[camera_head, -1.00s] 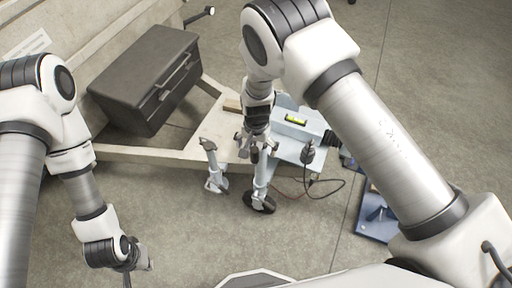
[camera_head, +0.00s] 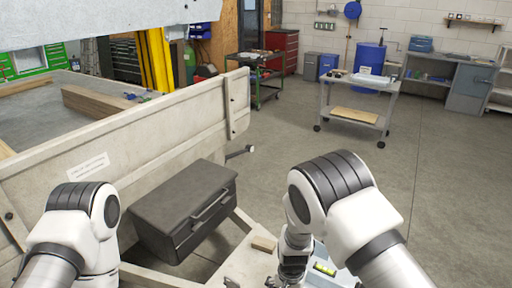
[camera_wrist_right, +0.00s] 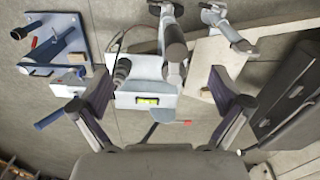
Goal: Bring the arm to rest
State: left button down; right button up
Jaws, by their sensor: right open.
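My right arm (camera_head: 350,205) is bent, its wrist low at the bottom edge of the head view, over the trailer's front frame. In the right wrist view my right gripper (camera_wrist_right: 160,78) has its two fingers spread wide, with nothing held between them. Beyond the fingers is a pale blue-grey tray (camera_wrist_right: 125,97) with a small yellow-green level (camera_wrist_right: 147,101) on it; the level also shows in the head view (camera_head: 323,269). My left arm (camera_head: 75,225) enters at the lower left; its gripper is outside the picture.
A dark toolbox (camera_head: 185,210) sits on the trailer's front frame between the arms. A wooden block (camera_head: 263,243) lies nearby. The trailer's front panel (camera_head: 120,140) rises behind. A blue stand (camera_wrist_right: 60,45) is on the floor. Open floor (camera_head: 440,190) and a cart (camera_head: 357,110) are at right.

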jog(key=s+d+f+n+b, duration=0.1)
jog(key=s+d, duration=0.3)
jog(key=s, duration=0.5)
jog(key=s+d+f+n+b, duration=0.1)
jog(key=s+d+f, duration=0.3)
jog(key=s, duration=0.4)
jog(key=s+d+f+n+b, duration=0.1)
jog(key=s+d+f+n, duration=0.2)
jog(key=s+d, duration=0.3)
jog(key=s, duration=0.3)
jog(key=shift+s+d+b, duration=0.25)
jog(key=shift+s+b, duration=0.05)
jog(key=shift+s, duration=0.05)
jog(key=shift+s+r, duration=0.1)
jog(key=shift+s, duration=0.05)
